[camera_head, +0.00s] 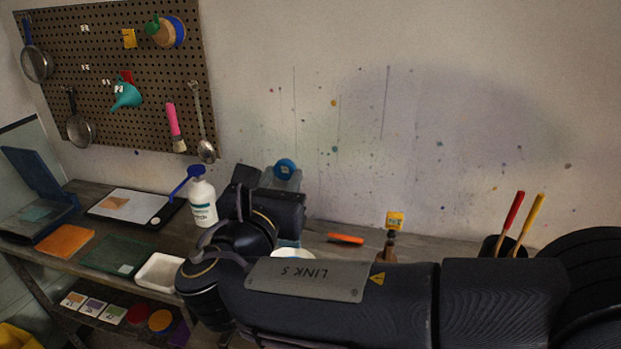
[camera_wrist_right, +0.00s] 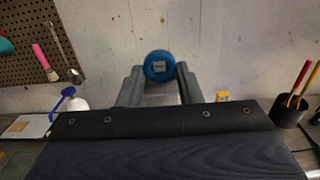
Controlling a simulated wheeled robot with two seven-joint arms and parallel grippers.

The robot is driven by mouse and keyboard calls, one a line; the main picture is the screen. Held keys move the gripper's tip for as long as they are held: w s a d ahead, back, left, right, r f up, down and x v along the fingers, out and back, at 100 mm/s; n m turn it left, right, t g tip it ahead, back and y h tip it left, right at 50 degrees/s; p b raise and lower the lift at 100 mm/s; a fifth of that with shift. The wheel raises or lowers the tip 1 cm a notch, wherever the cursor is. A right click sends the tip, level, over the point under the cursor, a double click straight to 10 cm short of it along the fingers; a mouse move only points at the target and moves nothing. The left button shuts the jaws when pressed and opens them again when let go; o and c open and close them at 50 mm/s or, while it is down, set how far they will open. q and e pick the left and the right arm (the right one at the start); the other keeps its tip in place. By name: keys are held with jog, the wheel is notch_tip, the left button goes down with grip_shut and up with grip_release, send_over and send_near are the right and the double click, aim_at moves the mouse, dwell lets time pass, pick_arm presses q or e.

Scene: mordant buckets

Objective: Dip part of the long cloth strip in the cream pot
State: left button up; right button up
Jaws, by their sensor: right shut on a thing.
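My right gripper (camera_head: 282,183) is above the back of the bench, its arm crossing from the right. In the wrist view its fingers (camera_wrist_right: 159,82) stand either side of a blue round-ended thing with a small label (camera_wrist_right: 159,66). The gripper is shut on this blue thing, which also shows in the head view (camera_head: 285,168). A pale rim (camera_head: 291,252) shows beneath my arm; most of it is hidden, and I cannot tell whether it is the cream pot. I cannot make out the long cloth strip. My left gripper is not in view.
A white bottle with a blue pump (camera_head: 203,204) stands left of my gripper. A white tray (camera_head: 160,273) lies at the front left. An orange-handled tool (camera_head: 346,239) and a dark holder with red and yellow sticks (camera_head: 494,247) are to the right. The pegboard (camera_head: 110,70) hangs behind.

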jog(key=shift+s+f+b, duration=0.1)
jog(key=shift+f+b, duration=0.3)
jog(key=shift+f, duration=0.1)
notch_tip(320, 180, down, 11)
jog(key=b, duration=0.8)
jog(key=shift+r, duration=0.2)
jog(key=shift+d, duration=0.1)
jog(key=shift+s+a+p, duration=0.15)
jog(key=shift+a+p, duration=0.35)
jog(key=shift+p, duration=0.3)
dwell(1.8)
